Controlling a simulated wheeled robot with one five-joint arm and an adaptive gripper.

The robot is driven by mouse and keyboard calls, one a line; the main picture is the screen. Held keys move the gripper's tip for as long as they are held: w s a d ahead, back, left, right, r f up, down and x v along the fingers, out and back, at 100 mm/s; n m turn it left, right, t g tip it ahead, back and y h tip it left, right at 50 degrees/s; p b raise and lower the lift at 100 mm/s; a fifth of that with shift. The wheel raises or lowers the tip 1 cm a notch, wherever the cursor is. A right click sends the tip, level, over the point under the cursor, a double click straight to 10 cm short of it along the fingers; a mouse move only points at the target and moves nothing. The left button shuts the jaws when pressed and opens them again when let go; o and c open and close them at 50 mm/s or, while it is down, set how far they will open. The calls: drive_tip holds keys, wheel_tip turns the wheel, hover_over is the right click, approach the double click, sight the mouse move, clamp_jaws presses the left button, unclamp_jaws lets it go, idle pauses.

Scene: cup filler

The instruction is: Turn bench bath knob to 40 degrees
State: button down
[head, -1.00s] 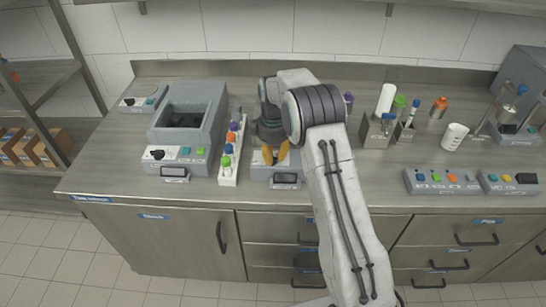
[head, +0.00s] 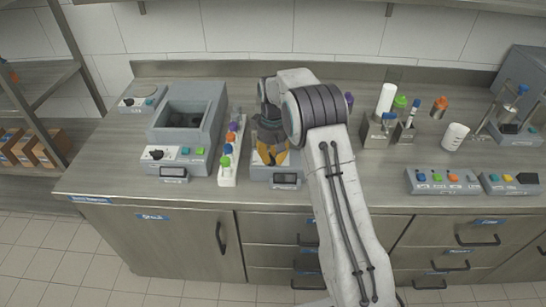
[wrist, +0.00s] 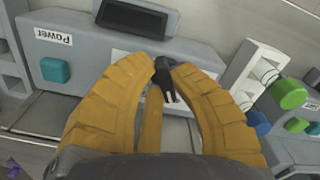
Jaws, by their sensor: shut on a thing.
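My gripper (wrist: 160,95) has its orange fingers shut on a black knob (wrist: 164,82) on the front of a grey device. In the head view my gripper (head: 271,156) is over the middle device (head: 259,172), and my arm hides much of that device. The knob's white mark points toward the gripper's palm, but its scale cannot be read. Beside the knob, the wrist view shows a teal button (wrist: 55,70) with a "Power" label and a dark display (wrist: 137,17). I cannot read which device is named the bench bath.
A white rack (head: 228,172) of coloured-cap tubes stands close on the left. Beyond it is a grey device with an open basin (head: 190,113) and its own black knob (head: 154,155). Button boxes (head: 442,182) and a white cup (head: 455,136) are at right.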

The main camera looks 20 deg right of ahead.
idle(0.3)
drive_tip(key=c, duration=1.1)
unclamp_jaws()
drive_tip(key=shift+r, duration=0.1)
wheel_tip(320, 180, up, 12)
drive_tip(key=shift+f, duration=0.1)
drive_tip(key=shift+w, duration=0.1)
